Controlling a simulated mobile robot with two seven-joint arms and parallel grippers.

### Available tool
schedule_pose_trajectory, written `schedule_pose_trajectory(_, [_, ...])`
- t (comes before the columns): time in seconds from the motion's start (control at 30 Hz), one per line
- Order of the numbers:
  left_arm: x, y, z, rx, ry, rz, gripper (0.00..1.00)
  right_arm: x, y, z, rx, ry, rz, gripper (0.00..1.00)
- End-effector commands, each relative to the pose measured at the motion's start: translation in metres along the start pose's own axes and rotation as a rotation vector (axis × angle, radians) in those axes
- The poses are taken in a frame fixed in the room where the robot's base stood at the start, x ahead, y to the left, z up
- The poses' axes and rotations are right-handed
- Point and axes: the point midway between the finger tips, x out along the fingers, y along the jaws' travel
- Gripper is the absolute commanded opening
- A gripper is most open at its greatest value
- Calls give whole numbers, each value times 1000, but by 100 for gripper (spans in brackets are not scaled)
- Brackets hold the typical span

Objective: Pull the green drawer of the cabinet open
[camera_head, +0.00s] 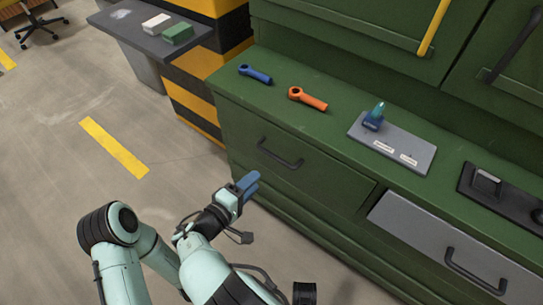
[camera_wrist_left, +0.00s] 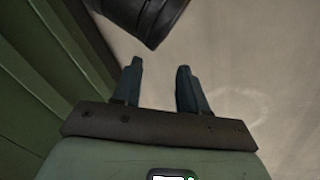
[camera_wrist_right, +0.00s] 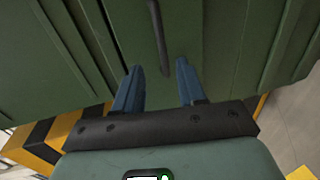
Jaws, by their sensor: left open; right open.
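The green drawer (camera_head: 318,181) is in the front of the green cabinet, left of a grey drawer, and looks shut. Its dark bar handle (camera_head: 280,154) is on the upper part of its face. My right gripper (camera_head: 254,178) is open and empty, lower left of the handle and apart from it in the head view. In the right wrist view the handle (camera_wrist_right: 158,36) lies ahead, its near end lined up between the open fingers (camera_wrist_right: 160,68). My left gripper (camera_wrist_left: 158,66) is open and empty in the left wrist view; I cannot make it out in the head view.
The grey drawer (camera_head: 430,231) has its own handle (camera_head: 475,273). On the cabinet top lie a blue wrench-like part (camera_head: 256,75), an orange one (camera_head: 308,99) and a grey plate (camera_head: 415,147). A side shelf (camera_head: 120,20) is at the back left. Open floor (camera_head: 60,150) lies left.

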Motion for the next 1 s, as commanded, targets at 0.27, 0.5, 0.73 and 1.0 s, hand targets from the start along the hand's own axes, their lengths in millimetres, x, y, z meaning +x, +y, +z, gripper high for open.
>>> schedule_pose_trajectory(0.27, [10,-4,-13,-3,38,-3,43,46,-2,2,1,-7,-3,40])
schedule_pose_trajectory(0.5, [23,-13,-11,-12,30,-18,43,96,-2,2,0,-5,-4,40])
schedule_pose_trajectory(0.73, [30,-23,2,-22,-8,-35,43,125,-2,2,-1,-5,-4,40])
schedule_pose_trajectory(1.0, [31,-25,5,-25,-18,-39,43,132,-1,1,-2,-2,-4,40])
